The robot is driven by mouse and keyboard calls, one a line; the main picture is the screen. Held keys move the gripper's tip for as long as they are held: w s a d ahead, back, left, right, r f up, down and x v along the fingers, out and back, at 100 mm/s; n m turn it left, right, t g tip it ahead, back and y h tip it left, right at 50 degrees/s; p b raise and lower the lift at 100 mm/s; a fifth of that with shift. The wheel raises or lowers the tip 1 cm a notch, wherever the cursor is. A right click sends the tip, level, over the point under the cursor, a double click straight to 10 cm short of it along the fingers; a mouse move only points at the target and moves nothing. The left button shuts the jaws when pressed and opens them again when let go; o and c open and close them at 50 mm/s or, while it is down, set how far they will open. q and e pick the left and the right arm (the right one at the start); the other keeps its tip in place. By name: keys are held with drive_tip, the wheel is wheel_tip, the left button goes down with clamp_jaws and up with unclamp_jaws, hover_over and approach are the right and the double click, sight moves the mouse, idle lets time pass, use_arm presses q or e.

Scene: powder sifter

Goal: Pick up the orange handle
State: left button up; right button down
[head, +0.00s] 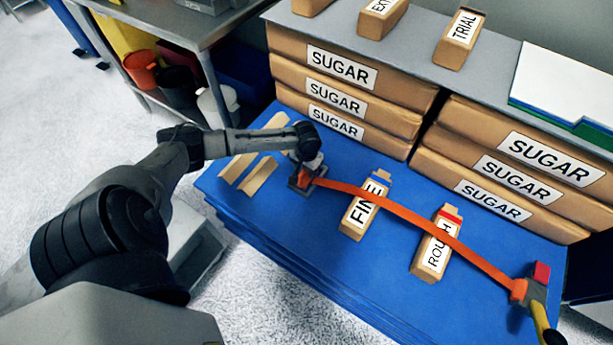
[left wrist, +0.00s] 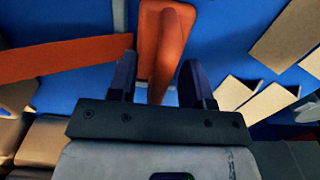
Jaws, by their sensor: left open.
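The orange handle (left wrist: 160,40) lies in front of my left gripper (left wrist: 158,78) in the left wrist view, and its near part reaches between the two dark fingers. The fingers are open, with a gap on both sides of it. In the head view my left gripper (head: 308,170) points down over the handle (head: 304,178) at the left end of a long orange strap (head: 395,208). The gripper partly hides the handle there. My right gripper is in neither view.
The strap crosses the blue table (head: 300,240) over the FINE box (head: 358,214) and the ROUGH box (head: 433,250). It ends at an orange piece by a red block (head: 541,272) and a yellow bar (head: 540,318). SUGAR boxes (head: 345,92) stand behind; tan strips (head: 258,176) lie left.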

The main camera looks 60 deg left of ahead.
use_arm(q)
drive_tip(key=shift+r, duration=0.1)
clamp_jaws()
drive_tip(key=shift+r, duration=0.15)
idle(0.3)
